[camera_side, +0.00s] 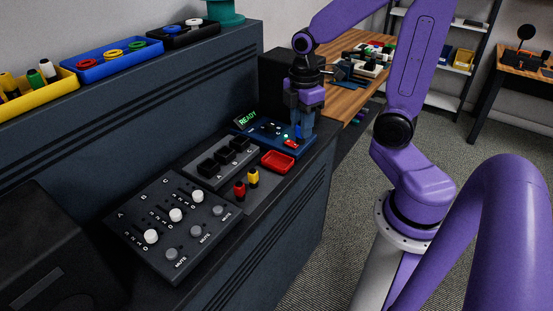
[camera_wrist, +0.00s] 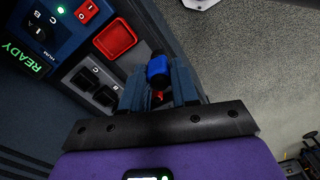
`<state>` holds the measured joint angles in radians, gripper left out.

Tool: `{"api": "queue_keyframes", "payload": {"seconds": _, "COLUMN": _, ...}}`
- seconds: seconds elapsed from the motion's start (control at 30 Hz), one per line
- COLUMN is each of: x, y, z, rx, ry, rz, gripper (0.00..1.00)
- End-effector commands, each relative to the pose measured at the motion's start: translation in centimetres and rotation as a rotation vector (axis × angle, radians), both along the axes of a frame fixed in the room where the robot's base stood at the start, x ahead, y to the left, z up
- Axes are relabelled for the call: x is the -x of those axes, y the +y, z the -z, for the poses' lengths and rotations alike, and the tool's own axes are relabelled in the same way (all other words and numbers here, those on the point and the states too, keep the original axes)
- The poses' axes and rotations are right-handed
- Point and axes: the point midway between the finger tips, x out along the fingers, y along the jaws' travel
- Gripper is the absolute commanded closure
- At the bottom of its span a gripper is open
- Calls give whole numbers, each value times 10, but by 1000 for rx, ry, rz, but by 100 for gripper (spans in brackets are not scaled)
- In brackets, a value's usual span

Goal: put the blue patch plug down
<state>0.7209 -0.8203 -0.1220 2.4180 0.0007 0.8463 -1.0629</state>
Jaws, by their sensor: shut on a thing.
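The blue patch plug (camera_wrist: 157,68) is held between the fingers of my gripper (camera_wrist: 158,80) in the wrist view, with a dark end pointing away from the wrist. In the side view my gripper (camera_side: 303,134) points down at the right end of the blue panel (camera_side: 262,131), and a small patch of the blue plug (camera_side: 298,131) shows at its fingers. The red tray (camera_side: 277,161) lies in front of the panel and looks empty. It also shows in the wrist view (camera_wrist: 115,38), left of the plug. I cannot tell the plug's height above the surface.
A black socket block (camera_side: 222,161) stands left of the tray. A red plug (camera_side: 239,188) and a yellow plug (camera_side: 253,177) stand upright beside it. A slider panel (camera_side: 174,222) is nearer. The bench's front edge runs close to the tray.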

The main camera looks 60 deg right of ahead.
Motion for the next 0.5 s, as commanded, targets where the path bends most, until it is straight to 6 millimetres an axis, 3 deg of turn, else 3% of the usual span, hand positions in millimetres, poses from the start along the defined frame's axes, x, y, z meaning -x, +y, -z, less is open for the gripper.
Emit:
{"api": "queue_keyframes", "payload": {"seconds": 0.1, "x": 23, "y": -2, "z": 6, "rx": -1, "ry": -1, "rz": -83, "gripper": 100}}
{"api": "queue_keyframes", "payload": {"seconds": 0.23, "x": 36, "y": -4, "z": 11, "rx": -1, "ry": -1, "rz": -135, "gripper": 100}}
{"api": "queue_keyframes", "payload": {"seconds": 0.5, "x": 23, "y": -8, "z": 20, "rx": 0, "ry": 3, "rz": -147, "gripper": 100}}
